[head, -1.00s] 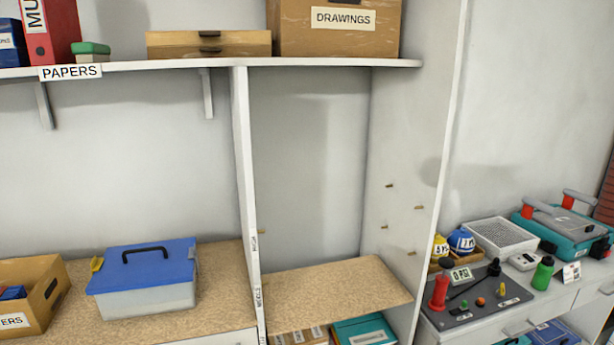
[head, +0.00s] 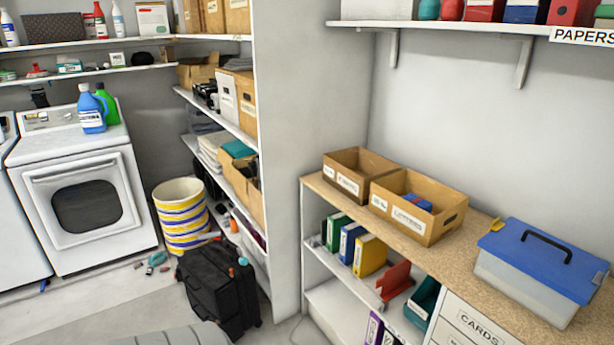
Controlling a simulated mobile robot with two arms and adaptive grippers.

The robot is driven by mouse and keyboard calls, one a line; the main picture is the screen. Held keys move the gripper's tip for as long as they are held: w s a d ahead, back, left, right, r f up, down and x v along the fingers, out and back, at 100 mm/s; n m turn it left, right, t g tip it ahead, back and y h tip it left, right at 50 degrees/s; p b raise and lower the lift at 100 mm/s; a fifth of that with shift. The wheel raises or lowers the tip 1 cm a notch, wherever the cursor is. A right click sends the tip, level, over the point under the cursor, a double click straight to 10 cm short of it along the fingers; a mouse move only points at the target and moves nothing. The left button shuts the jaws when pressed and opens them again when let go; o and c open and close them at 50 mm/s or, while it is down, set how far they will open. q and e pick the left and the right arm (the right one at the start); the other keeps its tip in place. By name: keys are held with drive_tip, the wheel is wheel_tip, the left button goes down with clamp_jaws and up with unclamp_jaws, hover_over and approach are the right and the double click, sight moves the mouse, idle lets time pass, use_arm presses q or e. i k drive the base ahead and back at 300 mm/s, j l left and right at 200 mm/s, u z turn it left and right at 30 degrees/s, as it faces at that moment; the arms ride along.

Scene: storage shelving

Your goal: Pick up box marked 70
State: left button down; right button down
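I cannot make out a box marked 70 in the head view. Two open cardboard boxes, a left one (head: 349,181) and a right one (head: 439,222), stand on the wooden counter; the right one's label seems to read "LETTERS" and it holds something blue. A clear storage box with a blue lid (head: 541,262) and black handle stands on the counter at the right. More cardboard boxes (head: 240,99) stand on the side shelves, with labels too small to read. Neither of my grippers is in view.
A black suitcase (head: 218,285) and a striped basket (head: 182,214) stand on the floor before the side shelves. A white washing machine (head: 83,194) is at the left. Small items lie on the floor near it. Binders (head: 369,254) fill shelves under the wooden counter (head: 480,250).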

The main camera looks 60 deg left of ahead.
sight(360, 173)
drive_tip(key=u, duration=1.55)
drive_tip(key=i+j+z, duration=0.15)
drive_tip(key=z, duration=0.25)
drive_tip(key=i+j+z, duration=0.15)
drive_tip(key=z, duration=0.2)
drive_tip(key=i+j+z, duration=0.1)
drive_tip(key=z, duration=0.3)
drive_tip(key=j, duration=0.1)
